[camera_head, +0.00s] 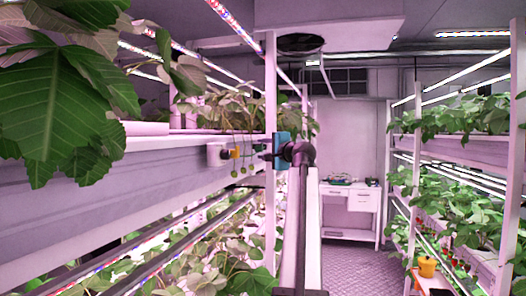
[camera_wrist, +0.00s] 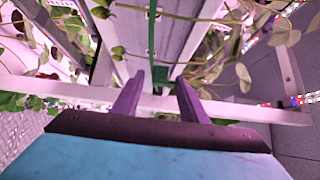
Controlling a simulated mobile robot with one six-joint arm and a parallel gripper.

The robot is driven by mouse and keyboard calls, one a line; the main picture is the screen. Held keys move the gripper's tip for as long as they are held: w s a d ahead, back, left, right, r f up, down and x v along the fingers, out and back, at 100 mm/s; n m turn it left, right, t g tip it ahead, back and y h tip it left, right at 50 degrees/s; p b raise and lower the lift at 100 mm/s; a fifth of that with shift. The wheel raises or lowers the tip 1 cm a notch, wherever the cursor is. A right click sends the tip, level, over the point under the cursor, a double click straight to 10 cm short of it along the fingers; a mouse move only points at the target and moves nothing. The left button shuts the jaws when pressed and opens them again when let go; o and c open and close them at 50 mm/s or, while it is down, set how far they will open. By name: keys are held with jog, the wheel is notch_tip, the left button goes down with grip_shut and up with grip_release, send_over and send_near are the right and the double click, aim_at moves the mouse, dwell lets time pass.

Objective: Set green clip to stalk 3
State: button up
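My gripper (camera_wrist: 160,84) shows two purple fingers in the wrist view, spread apart with a gap between their tips. A small green piece (camera_wrist: 160,75), which may be the green clip, shows in line with that gap; I see no finger touching it. A dark green upright strip (camera_wrist: 152,30) runs above it; I cannot tell whether it is a stalk. Thin stalks with small green berries (camera_wrist: 118,51) hang to its left. In the head view, berry stalks (camera_head: 235,169) hang over the left gutter's edge, left of my gripper's blue body. I cannot tell which is stalk 3.
A white block (camera_head: 214,154) with a yellow-orange part (camera_head: 234,152) is at the left gutter (camera_head: 150,170). A white post (camera_head: 270,90) stands close to my gripper. The aisle floor (camera_head: 350,259) is clear.

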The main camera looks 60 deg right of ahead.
jog(key=b+v, duration=0.3)
jog(key=v, duration=1)
jog(key=shift+s+a, duration=0.2)
jog(key=shift+s, duration=0.05)
